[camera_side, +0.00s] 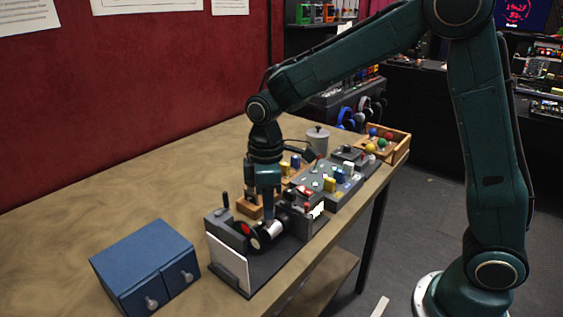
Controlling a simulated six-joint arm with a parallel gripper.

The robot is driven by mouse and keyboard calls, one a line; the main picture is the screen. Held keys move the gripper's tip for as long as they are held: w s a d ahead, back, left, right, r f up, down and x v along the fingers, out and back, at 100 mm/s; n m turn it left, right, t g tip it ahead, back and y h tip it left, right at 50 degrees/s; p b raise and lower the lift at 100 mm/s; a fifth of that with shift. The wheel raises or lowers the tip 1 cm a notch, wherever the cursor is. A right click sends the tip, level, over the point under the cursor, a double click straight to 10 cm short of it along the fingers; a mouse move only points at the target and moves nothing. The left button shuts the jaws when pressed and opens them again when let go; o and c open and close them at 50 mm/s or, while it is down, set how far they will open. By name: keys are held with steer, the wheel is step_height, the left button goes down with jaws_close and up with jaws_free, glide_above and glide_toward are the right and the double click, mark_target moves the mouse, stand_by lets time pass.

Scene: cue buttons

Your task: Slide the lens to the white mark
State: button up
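The lens (273,230) looks like a short black and silver cylinder on a dark grey bench fixture (262,268) with upright end plates. My gripper (268,214) points straight down right at the lens, its fingertips at or just behind it. The fingers are small and partly hidden, so I cannot tell whether they are open or shut, or touching it. A white panel (228,263) stands at the fixture's near left end. A small white patch (318,211) shows at its right end. I cannot tell which white part is the mark.
A blue two-drawer cabinet (140,255) stands at the front left. Behind the fixture are a grey board with coloured blocks (335,180), a grey lidded pot (318,138) and a wooden tray of balls (392,150). The left of the table (110,195) is clear.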

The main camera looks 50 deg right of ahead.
mark_target(272, 228)
step_height(272, 228, up, 10)
steer(key=shift+r, duration=0.15)
stand_by(0.3)
steer(key=s+d+r+m+t, duration=0.1)
steer(key=s+d+m+t, duration=0.1)
steer(key=s, duration=0.9)
steer(key=s+d+m+t, duration=0.3)
steer(key=s+d+m, duration=0.2)
steer(key=s, duration=0.6)
steer(key=shift+d+r+m+t, duration=0.3)
steer(key=shift+r+m, duration=0.05)
steer(key=shift+m, duration=0.65)
stand_by(1.0)
